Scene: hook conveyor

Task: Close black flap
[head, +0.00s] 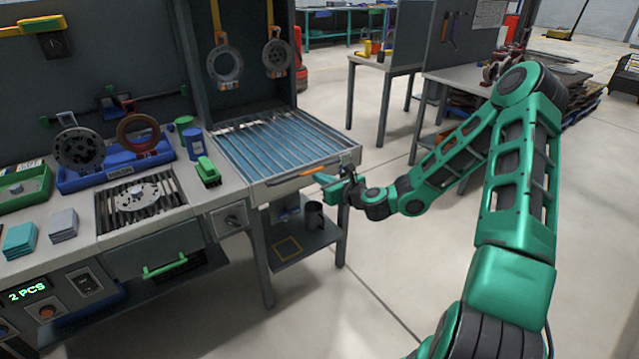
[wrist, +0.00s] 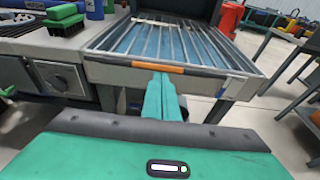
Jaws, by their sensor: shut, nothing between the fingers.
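My gripper (head: 322,180) is shut and empty in front of the slatted bed at the end of the bench. In the wrist view its two green fingers (wrist: 160,82) lie side by side, tips just below or at the orange handle (wrist: 158,67); I cannot tell whether they touch. The handle (head: 298,173) sits on the front edge of the bed (head: 340,150), which has pale bars over a blue surface. No flap is plainly black. A dark grey panel with a green handle (head: 164,267) is on the bench front, with a dark slot beneath.
A grey lower shelf (head: 305,243) with a dark cup (head: 314,215) is under the bed. Blue and green containers and a green brush (head: 208,172) stand left of it. Two rings (head: 224,66) hang above. Open floor lies right of the bench.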

